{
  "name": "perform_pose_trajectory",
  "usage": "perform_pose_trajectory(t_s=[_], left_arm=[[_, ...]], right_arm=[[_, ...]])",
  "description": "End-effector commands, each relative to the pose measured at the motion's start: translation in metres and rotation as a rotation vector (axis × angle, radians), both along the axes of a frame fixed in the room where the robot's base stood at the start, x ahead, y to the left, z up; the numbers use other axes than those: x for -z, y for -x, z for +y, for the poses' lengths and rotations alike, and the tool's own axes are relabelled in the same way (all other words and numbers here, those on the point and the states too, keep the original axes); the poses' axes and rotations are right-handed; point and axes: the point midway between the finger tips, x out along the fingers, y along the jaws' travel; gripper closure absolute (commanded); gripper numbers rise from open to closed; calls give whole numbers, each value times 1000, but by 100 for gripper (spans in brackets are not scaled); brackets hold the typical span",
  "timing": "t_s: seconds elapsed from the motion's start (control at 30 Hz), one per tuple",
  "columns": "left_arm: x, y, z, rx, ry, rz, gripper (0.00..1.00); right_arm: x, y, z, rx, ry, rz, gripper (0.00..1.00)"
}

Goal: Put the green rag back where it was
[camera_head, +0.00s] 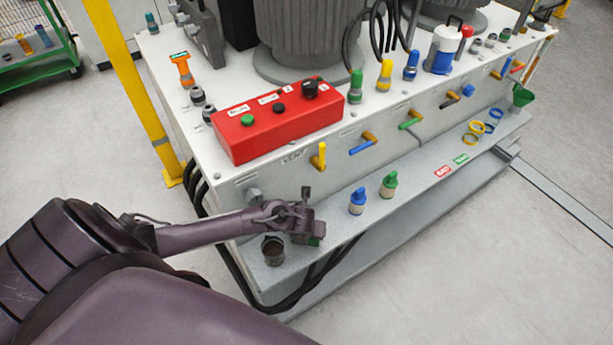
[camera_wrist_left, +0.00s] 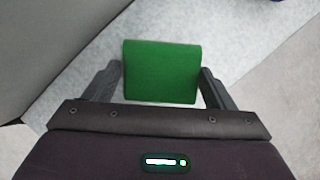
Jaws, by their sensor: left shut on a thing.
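The green rag (camera_wrist_left: 160,72) shows in the left wrist view as a flat, folded green block between the two dark fingers of my left gripper (camera_head: 308,228). The gripper is shut on it. In the head view only a small green patch of the rag (camera_head: 318,241) shows below the gripper, and the rest is hidden by the fingers. The gripper is over the near left end of the grey lower ledge (camera_head: 335,228), just right of a dark cup (camera_head: 273,250). I cannot tell whether the rag touches the ledge. My right gripper is not in view.
Blue-capped (camera_head: 357,201) and green-capped (camera_head: 389,185) bottles stand on the ledge right of the gripper. Farther right are red (camera_head: 442,172) and green (camera_head: 461,159) labels and several rings. A yellow-handled valve (camera_head: 319,157) sticks out above the ledge. Black hoses hang below the gripper.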

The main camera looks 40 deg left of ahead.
Motion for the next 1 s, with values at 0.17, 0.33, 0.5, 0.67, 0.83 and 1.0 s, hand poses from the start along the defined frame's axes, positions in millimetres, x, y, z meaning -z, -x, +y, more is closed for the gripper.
perform_pose_trajectory(t_s=[0.17, 0.33, 0.5, 0.67, 0.83, 1.0], left_arm=[[0, 0, 0, 0, 1, 0, 44], [2, 0, 0, 0, 0, 0, 19], [2, 0, 0, 0, 0, 1, 1], [2, 0, 0, 0, 0, 1, 1], [-2, 0, 0, 0, 1, 1, 1], [-28, 10, -4, 4, 0, 0, 1]], right_arm=[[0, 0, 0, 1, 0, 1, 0], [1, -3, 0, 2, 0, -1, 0], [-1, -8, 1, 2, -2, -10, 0], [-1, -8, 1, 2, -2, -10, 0], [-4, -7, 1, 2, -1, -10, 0], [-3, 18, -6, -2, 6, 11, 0]])
